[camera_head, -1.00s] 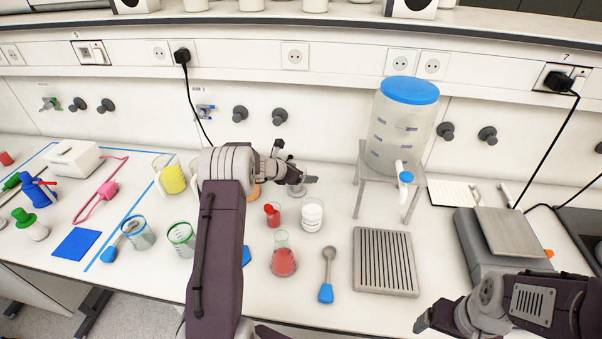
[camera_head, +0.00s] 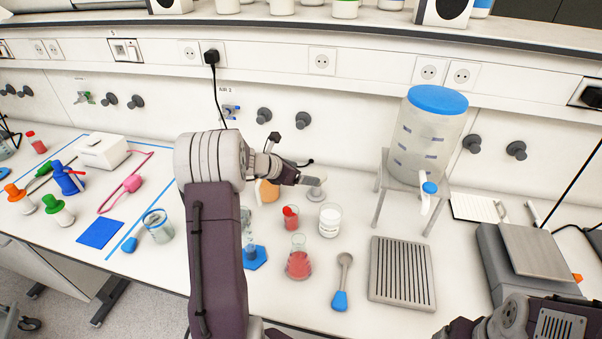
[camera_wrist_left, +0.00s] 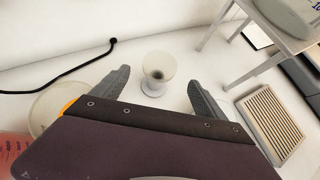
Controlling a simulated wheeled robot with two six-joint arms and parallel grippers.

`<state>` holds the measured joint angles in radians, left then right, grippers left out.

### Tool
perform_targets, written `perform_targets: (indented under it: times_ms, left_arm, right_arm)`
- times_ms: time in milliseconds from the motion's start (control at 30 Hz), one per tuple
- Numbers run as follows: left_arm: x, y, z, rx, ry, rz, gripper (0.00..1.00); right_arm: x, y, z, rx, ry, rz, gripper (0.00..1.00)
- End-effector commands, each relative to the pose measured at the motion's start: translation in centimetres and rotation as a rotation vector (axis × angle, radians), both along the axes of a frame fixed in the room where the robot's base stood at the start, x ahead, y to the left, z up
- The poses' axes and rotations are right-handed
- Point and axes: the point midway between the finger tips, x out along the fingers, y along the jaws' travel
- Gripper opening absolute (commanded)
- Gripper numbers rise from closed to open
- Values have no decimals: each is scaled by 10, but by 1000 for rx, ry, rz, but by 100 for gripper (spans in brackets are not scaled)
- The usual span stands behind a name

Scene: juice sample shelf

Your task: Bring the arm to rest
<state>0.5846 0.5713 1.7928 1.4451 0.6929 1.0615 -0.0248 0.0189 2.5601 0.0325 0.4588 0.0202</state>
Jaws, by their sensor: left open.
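My left gripper (camera_head: 300,172) is raised over the back of the bench at the middle of the head view. In the left wrist view it also shows, its two dark fingers (camera_wrist_left: 158,80) spread wide apart with nothing held between them. A small pale round-topped stand (camera_wrist_left: 157,73) shows between and beyond the fingers; in the head view the stand (camera_head: 314,190) is just below the gripper, partly hidden. My left arm crosses the bench from the front edge. My right arm is at the lower right corner, its gripper (camera_head: 446,331) mostly cut off by the frame, so its jaws cannot be judged.
A large clear tank with a blue lid (camera_head: 433,135) stands on a rack at right. Near the left arm are a red flask (camera_head: 299,264), a white jar (camera_head: 331,221), a spoon (camera_head: 342,284) and a grooved tray (camera_head: 402,273). A scale (camera_head: 541,251) is far right.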

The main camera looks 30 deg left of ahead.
Motion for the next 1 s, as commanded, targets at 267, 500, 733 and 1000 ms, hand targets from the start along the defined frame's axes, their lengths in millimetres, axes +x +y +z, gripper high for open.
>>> perform_targets:
  times_ms: [267,500,733,1000]
  left_arm:
    - [-1,0,1,0,0,0,83]
    - [0,-1,1,0,0,-4,83]
    - [8,-98,40,47,-51,-202,83]
    - [-129,-221,-1,538,29,-957,83]
  right_arm:
    - [0,0,0,0,0,0,83]
    - [0,0,0,0,0,0,83]
    - [0,0,0,0,0,0,83]
    - [0,0,0,0,0,0,83]
